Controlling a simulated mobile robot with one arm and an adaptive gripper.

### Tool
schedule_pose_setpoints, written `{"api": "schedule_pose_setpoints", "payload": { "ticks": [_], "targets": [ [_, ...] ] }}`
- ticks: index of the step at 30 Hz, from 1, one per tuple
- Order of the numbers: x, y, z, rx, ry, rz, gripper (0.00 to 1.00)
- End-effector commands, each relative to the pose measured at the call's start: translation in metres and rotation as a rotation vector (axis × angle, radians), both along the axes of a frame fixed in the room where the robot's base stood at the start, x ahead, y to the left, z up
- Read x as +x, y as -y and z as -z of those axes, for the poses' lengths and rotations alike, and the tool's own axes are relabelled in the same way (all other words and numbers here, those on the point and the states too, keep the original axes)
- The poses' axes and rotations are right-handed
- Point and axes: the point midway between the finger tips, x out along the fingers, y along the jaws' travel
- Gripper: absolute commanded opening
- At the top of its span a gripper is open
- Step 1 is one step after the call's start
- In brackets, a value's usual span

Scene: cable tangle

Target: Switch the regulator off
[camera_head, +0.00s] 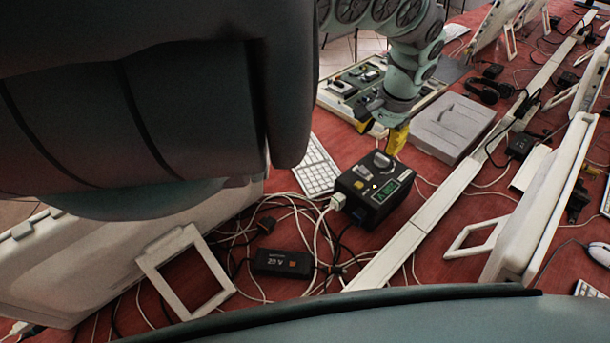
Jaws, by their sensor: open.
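A black box (372,178), which looks like the regulator, sits on the red table in the middle. It has a grey knob (382,160) on top, a small yellow part and a lit green display (387,193). I cannot read its switch position. A white plug (338,201) is at its left side and a blue one at its front. My gripper (381,132) has yellow fingertips and is open and empty. In the picture it is just above and behind the box; the exact gap is hard to tell.
A white keyboard (317,166) is left of the box. A grey case (451,127) and white cable channel (428,215) are to the right. A panel (345,85) stands behind.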

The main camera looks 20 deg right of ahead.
Motion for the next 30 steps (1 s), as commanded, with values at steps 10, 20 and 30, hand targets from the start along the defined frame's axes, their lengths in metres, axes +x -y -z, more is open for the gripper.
{"api": "schedule_pose_setpoints", "payload": {
  "ticks": [10,20,30],
  "targets": [
    [0.005,-0.002,0.060,-0.001,-0.007,0.003,0.55],
    [0.012,-0.003,0.094,-0.005,-0.004,0.001,0.55],
    [0.015,-0.006,0.103,-0.002,0.001,0.001,0.55]
  ]
}}
